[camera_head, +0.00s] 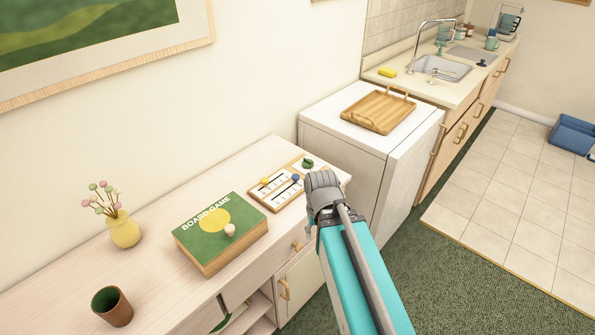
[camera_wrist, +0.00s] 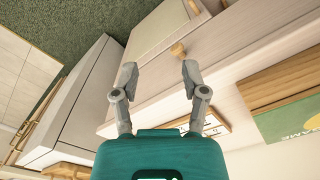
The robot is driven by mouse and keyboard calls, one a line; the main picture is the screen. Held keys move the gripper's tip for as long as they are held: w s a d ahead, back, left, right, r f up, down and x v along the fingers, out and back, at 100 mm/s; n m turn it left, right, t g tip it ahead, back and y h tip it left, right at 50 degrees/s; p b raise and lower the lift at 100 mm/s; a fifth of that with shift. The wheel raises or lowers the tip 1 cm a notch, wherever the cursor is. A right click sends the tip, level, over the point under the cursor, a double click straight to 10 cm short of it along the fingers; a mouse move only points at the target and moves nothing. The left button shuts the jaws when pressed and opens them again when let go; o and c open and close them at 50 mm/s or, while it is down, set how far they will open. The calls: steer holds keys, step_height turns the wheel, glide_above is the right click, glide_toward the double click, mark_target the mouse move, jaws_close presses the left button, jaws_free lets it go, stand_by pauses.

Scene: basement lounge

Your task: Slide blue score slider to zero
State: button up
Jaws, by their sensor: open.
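The wooden score board (camera_head: 266,200) with white scale strips lies on the sideboard top near its right end. The blue score slider (camera_head: 296,178) is a small knob at the right part of the board, and a yellow slider (camera_head: 265,181) sits further left. My gripper (camera_head: 321,180) is in front of and just right of the blue slider in the head view; whether it touches cannot be told. In the wrist view my gripper (camera_wrist: 159,70) has its two fingers apart with nothing between them. Part of the board (camera_wrist: 216,122) shows behind a finger; the blue slider is hidden there.
A green board game box (camera_head: 205,222) with a pale pawn on it lies left of the board. A small dark green object (camera_head: 308,163) sits at the board's far end. A yellow vase (camera_head: 123,230) and brown cup (camera_head: 112,306) stand further left. A white appliance (camera_head: 345,135) adjoins on the right.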

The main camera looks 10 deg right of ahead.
steer(key=shift+a, duration=0.1)
steer(key=o, duration=0.3)
step_height(320, 180, up, 11)
steer(key=n+p, duration=0.4)
steer(key=p, duration=0.7)
glide_above(295, 175)
steer(key=shift+f, duration=0.15)
steer(key=shift+s+f+b, duration=0.1)
steer(key=shift+b, duration=0.2)
step_height(295, 175, down, 14)
steer(key=b, duration=1.3)
steer(key=shift+r+b, duration=0.2)
steer(key=shift+b, duration=0.1)
jaws_close()
